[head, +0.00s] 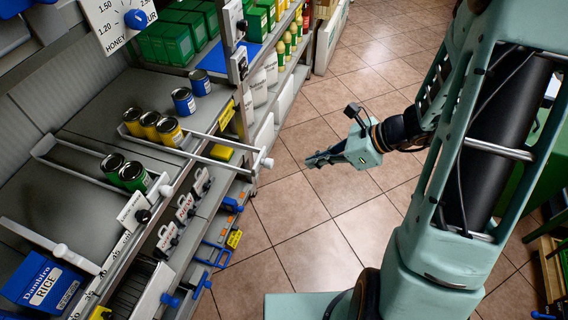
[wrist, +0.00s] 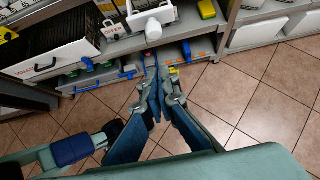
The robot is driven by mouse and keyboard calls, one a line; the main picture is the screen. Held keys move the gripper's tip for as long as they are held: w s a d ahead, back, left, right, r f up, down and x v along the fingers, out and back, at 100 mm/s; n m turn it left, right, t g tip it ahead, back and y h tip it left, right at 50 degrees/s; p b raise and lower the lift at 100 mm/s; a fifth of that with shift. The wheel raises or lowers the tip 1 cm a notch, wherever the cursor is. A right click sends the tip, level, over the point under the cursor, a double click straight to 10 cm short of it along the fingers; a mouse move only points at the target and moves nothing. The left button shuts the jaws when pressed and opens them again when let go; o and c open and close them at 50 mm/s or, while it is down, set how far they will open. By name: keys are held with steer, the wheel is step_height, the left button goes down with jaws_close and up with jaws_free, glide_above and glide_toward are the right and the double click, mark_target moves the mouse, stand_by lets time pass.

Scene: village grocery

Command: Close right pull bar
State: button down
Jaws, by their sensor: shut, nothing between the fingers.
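Several white pull bars lie on the grey shelf in the head view. The right pull bar (head: 224,137) sticks out past the shelf's front edge, its white knob (head: 267,162) over the aisle. In the wrist view, my shut fingers (wrist: 157,62) point toward the shelves, below a white knob (wrist: 153,30).
A left pull bar (head: 45,242) lies near a blue rice box (head: 44,284). The tiled floor (head: 300,215) is open around my gripper.

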steer(key=w+a+f, duration=0.3)
steer(key=a+f, duration=0.1)
steer(key=a, duration=0.4)
steer(key=shift+f, duration=0.3)
steer(key=shift+a, duration=0.15)
steer(key=w+a+b, duration=0.1)
steer(key=w+a, duration=0.2)
steer(key=a, duration=0.7)
steer(key=w+a+b, duration=0.1)
steer(key=w+a, duration=0.3)
steer(key=a, duration=0.7)
steer(key=shift+w+b, duration=0.3)
steer(key=shift+b, duration=0.05)
steer(key=shift+a+r, duration=0.2)
